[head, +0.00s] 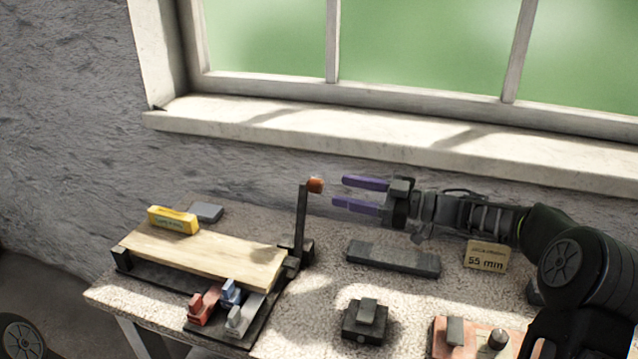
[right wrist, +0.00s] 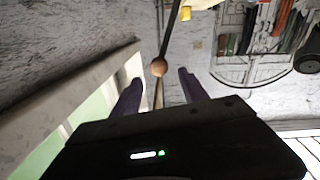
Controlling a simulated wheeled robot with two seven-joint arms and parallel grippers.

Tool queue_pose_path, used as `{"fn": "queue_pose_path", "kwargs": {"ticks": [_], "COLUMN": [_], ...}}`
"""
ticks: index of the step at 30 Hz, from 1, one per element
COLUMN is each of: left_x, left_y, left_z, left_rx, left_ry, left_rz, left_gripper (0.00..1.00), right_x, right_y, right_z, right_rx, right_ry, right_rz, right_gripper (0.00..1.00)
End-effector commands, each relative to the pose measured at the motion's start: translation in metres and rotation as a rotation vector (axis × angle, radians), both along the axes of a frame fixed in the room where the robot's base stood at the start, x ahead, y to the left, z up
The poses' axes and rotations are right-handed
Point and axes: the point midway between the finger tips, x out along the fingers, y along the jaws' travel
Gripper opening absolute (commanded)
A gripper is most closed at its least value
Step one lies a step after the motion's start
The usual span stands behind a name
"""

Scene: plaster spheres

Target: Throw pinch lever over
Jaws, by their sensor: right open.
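The pinch lever (head: 301,215) is a dark upright bar with an orange-brown knob (head: 316,185) at its top. It stands at the right end of a wooden board on the table. My right gripper (head: 345,192) has purple fingers, open and empty, pointing left at the knob from a short distance to its right. In the right wrist view the round knob (right wrist: 159,68) shows between the two fingertips (right wrist: 158,82), apparently just beyond them; the dark bar runs up from it. I cannot tell of any touch. My left gripper is not in view.
The wooden board (head: 200,255) lies left of the lever, with a yellow block (head: 173,220) at its back edge. Red, blue and grey clips (head: 230,292) sit in front. A dark flat bar (head: 393,258) and a 55 mm sign (head: 486,256) lie right. The window sill (head: 380,138) runs behind.

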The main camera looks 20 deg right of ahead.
Motion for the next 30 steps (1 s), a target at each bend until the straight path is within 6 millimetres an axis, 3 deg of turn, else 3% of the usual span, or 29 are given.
{"fn": "queue_pose_path", "kwargs": {"ticks": [7, 19, 30], "left_x": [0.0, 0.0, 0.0], "left_y": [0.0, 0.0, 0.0], "left_z": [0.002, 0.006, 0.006], "left_rx": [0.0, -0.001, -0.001], "left_ry": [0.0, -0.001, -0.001], "left_rz": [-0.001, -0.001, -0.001], "left_gripper": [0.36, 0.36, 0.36], "right_x": [0.009, 0.041, 0.045], "right_y": [0.012, 0.058, 0.064], "right_z": [0.0, 0.0, 0.0], "right_rx": [0.001, 0.0, 0.0], "right_ry": [0.0, 0.001, 0.0], "right_rz": [0.001, 0.001, -0.001], "right_gripper": [0.52, 0.52, 0.52]}}
